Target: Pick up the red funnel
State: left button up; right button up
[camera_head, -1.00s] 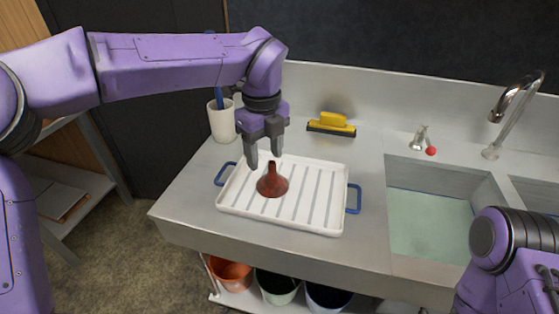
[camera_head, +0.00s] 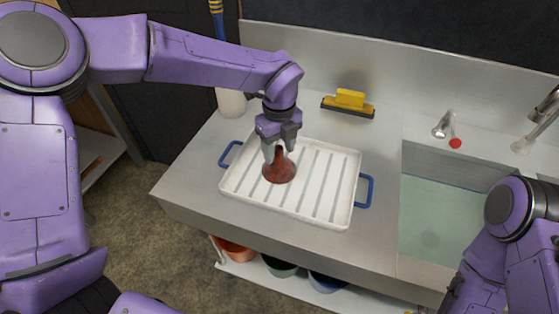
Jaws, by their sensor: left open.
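The red funnel (camera_head: 279,171) stands with its wide end down and its spout up on the white ribbed tray (camera_head: 335,222), toward the tray's left side. My left gripper (camera_head: 279,153) points down right over the funnel, open, with its fingertips at the height of the spout. The fingers hide much of the spout, and I cannot tell whether they touch it. My right arm shows at the lower right; its gripper is out of the picture.
The tray has blue handles (camera_head: 366,190) and lies on the steel counter (camera_head: 385,225). A yellow squeegee (camera_head: 349,102) lies behind it. A white cup (camera_head: 231,103) stands at the back left, partly hidden. The sink (camera_head: 435,215) and taps are at the right. Buckets (camera_head: 327,282) stand below.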

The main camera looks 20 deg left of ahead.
pick_arm(q)
jog(key=shift+s+f, duration=0.15)
grip_shut()
jog(key=shift+r, duration=0.4)
jog(key=s+r+b, duration=0.5)
jog(key=s+r, duration=0.7)
jog(key=s, duration=0.2)
jog(key=shift+d+r, duration=0.15)
jog(key=shift+d, duration=0.2)
